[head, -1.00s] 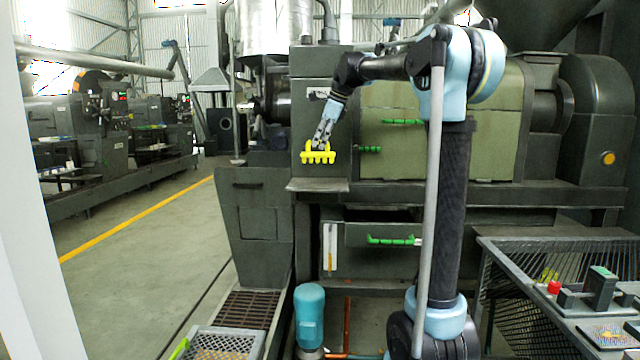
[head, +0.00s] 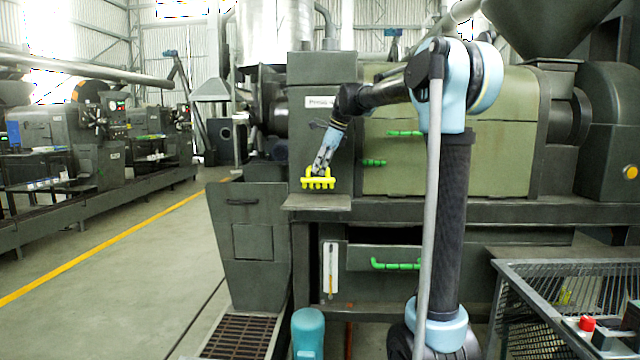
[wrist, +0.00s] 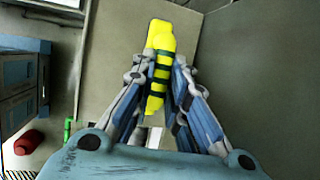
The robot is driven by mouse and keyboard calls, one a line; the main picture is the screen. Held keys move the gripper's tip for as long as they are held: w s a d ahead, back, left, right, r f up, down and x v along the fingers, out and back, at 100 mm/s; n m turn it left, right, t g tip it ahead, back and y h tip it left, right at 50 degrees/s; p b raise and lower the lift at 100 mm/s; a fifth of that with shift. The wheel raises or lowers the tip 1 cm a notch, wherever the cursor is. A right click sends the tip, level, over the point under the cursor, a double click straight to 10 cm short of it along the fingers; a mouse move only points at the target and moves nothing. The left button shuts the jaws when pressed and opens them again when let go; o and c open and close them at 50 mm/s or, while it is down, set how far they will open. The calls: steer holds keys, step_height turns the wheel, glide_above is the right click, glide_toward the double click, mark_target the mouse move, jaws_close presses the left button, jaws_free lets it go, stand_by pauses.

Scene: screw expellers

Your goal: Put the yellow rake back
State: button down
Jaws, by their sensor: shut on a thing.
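The yellow rake (head: 319,183) is held with its short teeth pointing down, in front of the grey machine cabinet and a little above a small ledge (head: 316,203). My gripper (head: 322,166) is shut on the rake from above. In the wrist view the yellow rake (wrist: 160,66) lies between the two fingers of my gripper (wrist: 158,92), with the flat ledge surface (wrist: 118,60) beyond it. I cannot tell whether the teeth touch the ledge.
The green-panelled press (head: 450,140) with green handles (head: 396,265) stands right of the ledge. A wire-mesh cart (head: 560,263) is at the lower right. A floor grating (head: 238,337) and a teal motor (head: 308,332) are below. Open floor (head: 110,290) lies left.

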mark_target(321, 178)
steer(key=shift+f, duration=2.25)
steer(key=c, duration=1.6)
jaws_free()
steer(key=v, duration=1.2)
steer(key=s+d+f+n+h, duration=0.1)
steer(key=s+d+f+n, duration=0.5)
steer(key=s+f, duration=0.6)
steer(key=s+d+f+n+h, duration=0.2)
steer(key=s+d+f+n, duration=0.4)
steer(key=s+f, duration=0.7)
steer(key=s+d+f+n+h, duration=0.1)
steer(key=s+d+f+n, duration=0.5)
steer(key=s+f, duration=0.7)
steer(key=shift+s+d+f, duration=0.15)
steer(key=shift+s+d, duration=0.3)
steer(key=shift+s, duration=0.2)
